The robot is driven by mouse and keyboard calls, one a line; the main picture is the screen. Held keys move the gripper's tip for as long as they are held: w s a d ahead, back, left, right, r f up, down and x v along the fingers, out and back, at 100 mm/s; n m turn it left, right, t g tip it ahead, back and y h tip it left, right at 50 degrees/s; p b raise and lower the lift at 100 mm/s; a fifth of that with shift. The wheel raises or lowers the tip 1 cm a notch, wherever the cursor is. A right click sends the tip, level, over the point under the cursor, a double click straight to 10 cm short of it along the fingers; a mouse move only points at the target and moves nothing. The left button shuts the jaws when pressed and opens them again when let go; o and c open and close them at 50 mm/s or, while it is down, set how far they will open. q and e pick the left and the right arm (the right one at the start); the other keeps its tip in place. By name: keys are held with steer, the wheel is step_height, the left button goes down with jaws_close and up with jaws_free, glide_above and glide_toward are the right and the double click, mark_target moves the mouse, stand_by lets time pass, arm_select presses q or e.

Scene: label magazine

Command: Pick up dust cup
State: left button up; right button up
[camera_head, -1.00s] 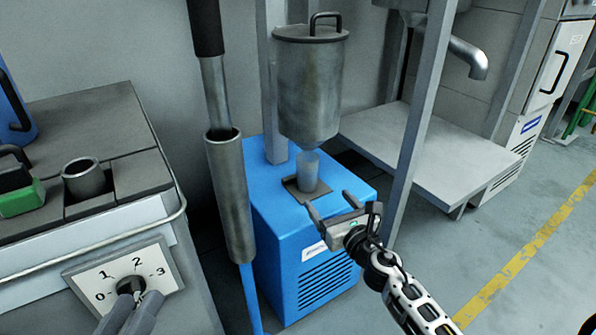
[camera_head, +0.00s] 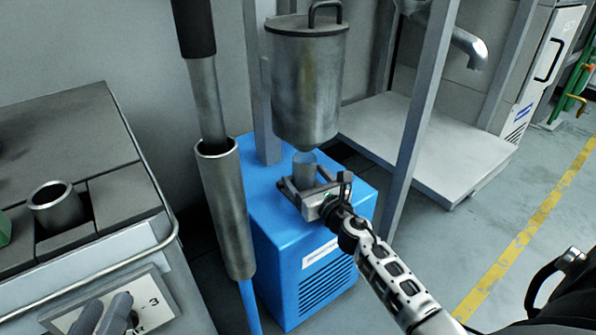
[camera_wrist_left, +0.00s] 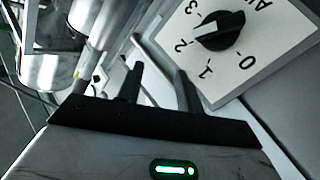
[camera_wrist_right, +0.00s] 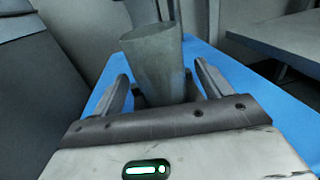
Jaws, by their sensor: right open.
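The dust cup (camera_head: 304,168) is a small translucent grey cup. It stands upright on top of the blue machine, just below the metal hopper's cone. In the right wrist view the cup (camera_wrist_right: 153,68) is straight ahead, at the level of the fingertips. My right gripper (camera_head: 304,182) is open, with one finger on each side of the cup's lower part; a gap shows on both sides in the wrist view. My left gripper (camera_head: 101,314) is low at the left by the dial plate. Its fingers (camera_wrist_left: 160,82) are apart with nothing between them.
The metal hopper (camera_head: 306,85) hangs close above the cup. A grey post (camera_head: 413,125) stands right of the blue machine (camera_head: 285,235), and a metal pipe (camera_head: 226,205) stands left of it. A grey bench with a metal cup (camera_head: 57,207) is at the left.

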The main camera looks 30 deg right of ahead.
steer(key=shift+s, duration=0.1)
steer(key=c, duration=1.1)
